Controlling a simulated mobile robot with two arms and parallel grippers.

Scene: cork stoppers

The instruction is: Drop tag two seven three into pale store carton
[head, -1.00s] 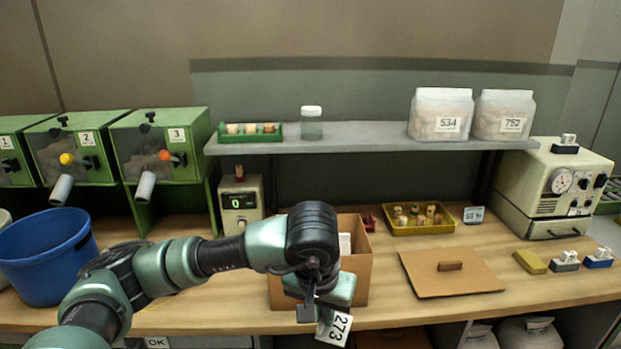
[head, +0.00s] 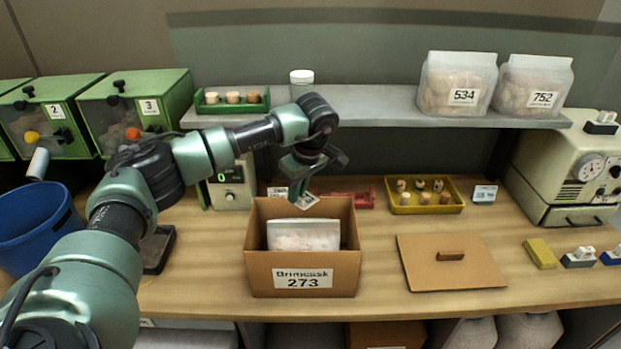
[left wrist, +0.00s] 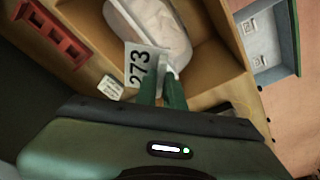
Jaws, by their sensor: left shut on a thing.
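The white tag 273 (left wrist: 140,66) is between the fingertips of my left gripper (left wrist: 163,92); its printed number reads sideways in the left wrist view. In the head view my left gripper (head: 300,184) hangs above the back part of the open tan carton (head: 258,262), with the tag (head: 306,200) under it. The carton's front label reads "Brimcask 273". A clear bag of pale stoppers (head: 304,237) stands inside the carton; it also shows in the left wrist view (left wrist: 158,28). The tag appears over the carton opening. My right gripper is not in view.
A flat tan lid (head: 425,272) lies right of the carton. A yellow tray of stoppers (head: 425,208) and a red rack (head: 350,200) lie behind. A shelf (head: 375,103) with bags 534 and 752 runs above. A blue bucket (head: 35,235) stands left.

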